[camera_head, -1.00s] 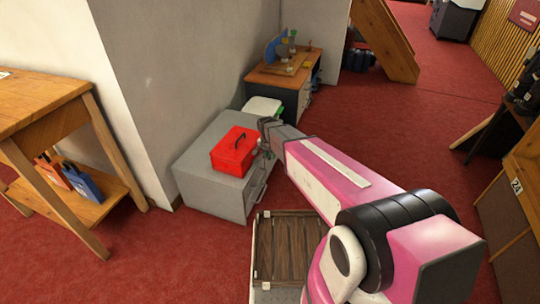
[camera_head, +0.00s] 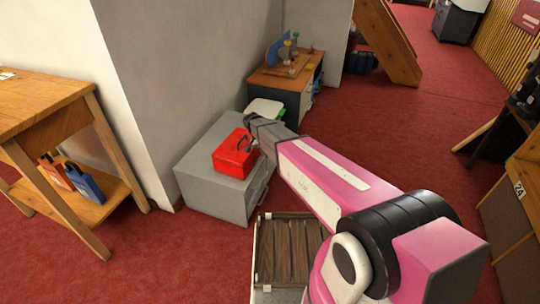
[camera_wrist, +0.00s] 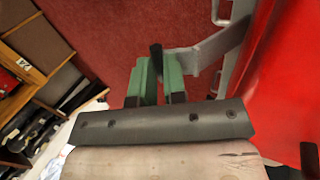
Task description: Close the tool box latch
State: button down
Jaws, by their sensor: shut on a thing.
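The red tool box (camera_head: 232,160) sits on a grey cabinet, and its black handle (camera_head: 243,146) stands up from the lid. In the wrist view the box's red side (camera_wrist: 285,85) fills the right. A grey metal latch arm (camera_wrist: 208,48) reaches out from beside the red side to a dark upright grip (camera_wrist: 156,58). My gripper (camera_wrist: 158,75) has green fingers shut on this dark grip of the latch, with the latch standing out from the box. In the head view my arm hides the fingers and the latch.
The grey cabinet (camera_head: 215,195) has a handle on its front. A wooden-topped desk (camera_head: 290,75) with small items stands behind it against the wall. A slatted wooden crate top (camera_head: 285,250) lies near my arm. Red floor is open to the right.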

jog(key=a, duration=0.1)
jog(key=w+a+r, duration=0.1)
jog(key=a, duration=0.1)
jog(key=shift+w+r+h, duration=0.1)
jog(key=shift+w+h, duration=0.1)
jog(key=shift+h, duration=0.1)
jog(key=shift+w+a, duration=0.2)
jog(key=shift+a, duration=0.4)
jog(key=c, duration=1.4)
grip_release()
jog(key=shift+c, duration=0.2)
jog(key=shift+r, duration=0.2)
